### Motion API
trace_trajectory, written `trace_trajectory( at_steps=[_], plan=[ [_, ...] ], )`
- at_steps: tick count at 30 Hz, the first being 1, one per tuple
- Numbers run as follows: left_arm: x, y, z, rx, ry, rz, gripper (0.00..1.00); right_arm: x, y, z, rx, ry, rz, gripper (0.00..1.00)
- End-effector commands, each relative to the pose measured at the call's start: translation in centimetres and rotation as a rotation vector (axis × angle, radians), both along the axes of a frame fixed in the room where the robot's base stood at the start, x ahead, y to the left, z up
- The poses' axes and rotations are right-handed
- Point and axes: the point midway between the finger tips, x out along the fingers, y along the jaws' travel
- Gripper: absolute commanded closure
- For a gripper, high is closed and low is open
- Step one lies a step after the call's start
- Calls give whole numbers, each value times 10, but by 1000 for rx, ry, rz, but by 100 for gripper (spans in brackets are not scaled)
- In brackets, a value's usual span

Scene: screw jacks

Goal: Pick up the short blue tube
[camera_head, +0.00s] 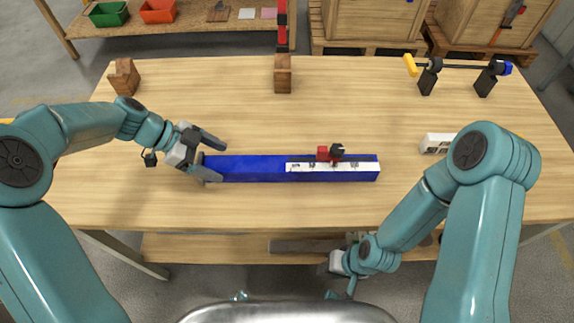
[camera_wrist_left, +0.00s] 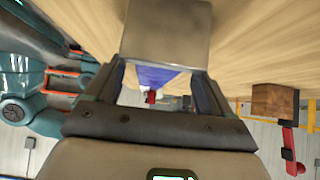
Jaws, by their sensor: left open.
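A blue square-section tube (camera_head: 250,168) lies flat across the middle of the table, with a white marked strip and a small red and black piece on its right part. It is the only blue tube I make out. My left gripper (camera_head: 217,160) is at its left end, open, one finger beyond the tube and one on the near side. I cannot tell whether they touch. In the left wrist view, the blue tube (camera_wrist_left: 158,76) shows between the fingers, partly hidden by a grey finger. My right gripper (camera_head: 340,262) is low at the near table edge, its jaws unclear.
Wooden blocks (camera_head: 123,77) and (camera_head: 283,77) stand at the back, the middle one below a red upright (camera_head: 282,25). A rod on black stands (camera_head: 455,67) is at the back right. A white block (camera_head: 437,143) lies right of the tube. The table in front is clear.

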Motion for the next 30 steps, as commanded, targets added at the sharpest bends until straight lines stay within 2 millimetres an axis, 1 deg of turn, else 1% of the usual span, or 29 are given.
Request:
trace_trajectory(
  at_steps=[3,6,10,15,16,17,18,20,21,23,24,30],
  plan=[
    [-3,-16,-11,-1,4,-3,17,0,0,8,0,0,0,57],
    [-2,-26,-22,-1,4,-2,17,0,0,9,0,0,0,57],
    [-1,-32,-29,-1,1,-1,17,0,0,9,0,0,0,57],
    [-1,-31,-29,0,1,-1,17,0,0,9,0,0,0,57],
    [-1,-31,-29,0,1,-1,20,0,0,9,0,0,0,57],
    [-1,-31,-29,0,1,-1,30,0,0,9,0,0,0,57],
    [-1,-31,-29,0,1,-1,43,0,0,9,0,0,0,57],
    [-1,-31,-29,0,1,-1,63,0,0,9,0,0,0,57],
    [-1,-31,-29,0,1,-1,76,0,0,9,0,0,0,57],
    [-1,-31,-29,0,1,-1,95,0,0,9,0,0,0,57],
    [-1,-31,-29,0,1,-1,100,0,0,9,0,0,0,57],
    [-1,-32,-26,-5,0,1,100,0,0,9,0,0,0,57]
  ],
)
